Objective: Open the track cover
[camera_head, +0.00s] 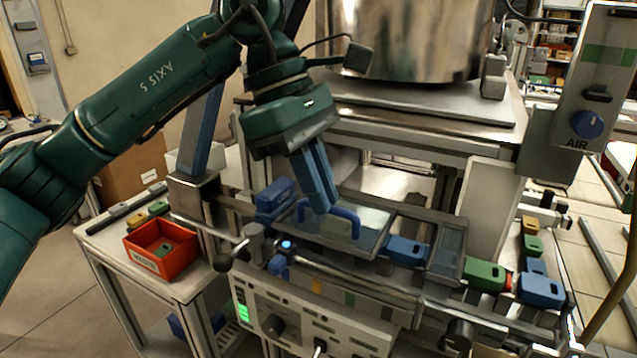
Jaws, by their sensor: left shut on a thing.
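The track cover (372,222) is a clear panel in a grey frame, lying over the track in the middle of the head view. It looks flat or nearly flat; I cannot tell if it is slightly raised. A blue arched handle (352,219) stands on it. My left gripper (326,207) reaches down from above with blue fingers and is shut on the handle, hiding part of it. My right gripper is not in view.
A red bin (161,249) stands on the left side table. A control panel (300,318) is in front, a large steel drum (408,38) behind. A lever with a dark knob (222,262) stands close by.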

